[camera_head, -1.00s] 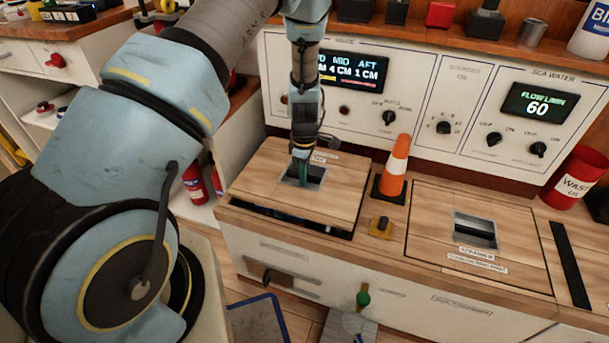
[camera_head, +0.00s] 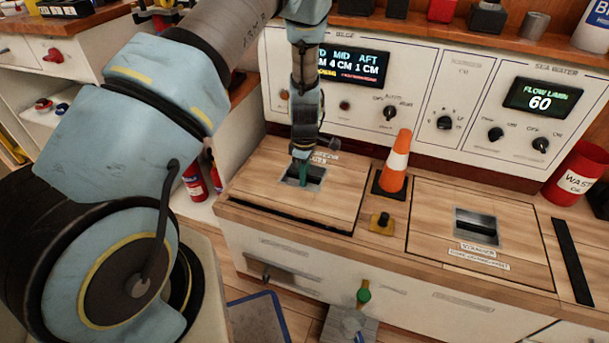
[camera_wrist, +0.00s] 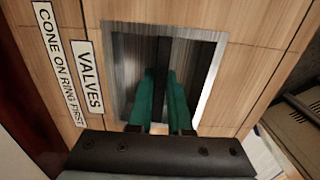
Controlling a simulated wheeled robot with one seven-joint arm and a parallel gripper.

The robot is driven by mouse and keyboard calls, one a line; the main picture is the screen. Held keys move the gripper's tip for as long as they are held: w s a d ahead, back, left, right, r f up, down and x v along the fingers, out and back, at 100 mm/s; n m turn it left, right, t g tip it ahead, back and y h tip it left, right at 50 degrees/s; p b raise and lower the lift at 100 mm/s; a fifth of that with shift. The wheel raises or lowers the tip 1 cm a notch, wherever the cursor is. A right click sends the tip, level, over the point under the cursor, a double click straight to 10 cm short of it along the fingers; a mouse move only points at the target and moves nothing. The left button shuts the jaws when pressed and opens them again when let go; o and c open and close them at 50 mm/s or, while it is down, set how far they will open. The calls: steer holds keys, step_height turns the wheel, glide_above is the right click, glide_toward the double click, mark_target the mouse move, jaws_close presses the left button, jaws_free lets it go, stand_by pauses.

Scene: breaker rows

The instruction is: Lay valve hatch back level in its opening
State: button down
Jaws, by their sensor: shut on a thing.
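The valve hatch (camera_head: 335,204) is a wooden panel on the left of the counter, with a recessed metal pull. It lies close to level, and a thin dark gap shows along its front edge. In the wrist view the hatch (camera_wrist: 252,45) carries a "VALVES" label (camera_wrist: 87,78) and a "CONE ON RING FIRST" label (camera_wrist: 57,65). My gripper (camera_head: 303,180) reaches down into the pull from above. In the wrist view its teal fingers (camera_wrist: 160,100) are shut on the dark bar (camera_wrist: 163,57) across the pull. The opening beneath is hidden.
An orange and white cone (camera_head: 395,162) stands on a black base just right of the hatch. A yellow fitting with a black knob (camera_head: 381,223) sits in front of it. The strainer hatch (camera_head: 510,222) lies flat at right. A control panel (camera_head: 440,95) rises behind.

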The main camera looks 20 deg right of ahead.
steer(key=shift+f+b, duration=0.3)
steer(key=shift+f, duration=0.3)
steer(key=shift+f+b, duration=0.5)
steer(key=shift+f, duration=0.3)
steer(key=c, duration=0.8)
jaws_free()
steer(key=shift+o, duration=0.2)
steer(key=shift+f, duration=0.1)
step_height(320, 180, up, 11)
steer(key=shift+p, duration=0.65)
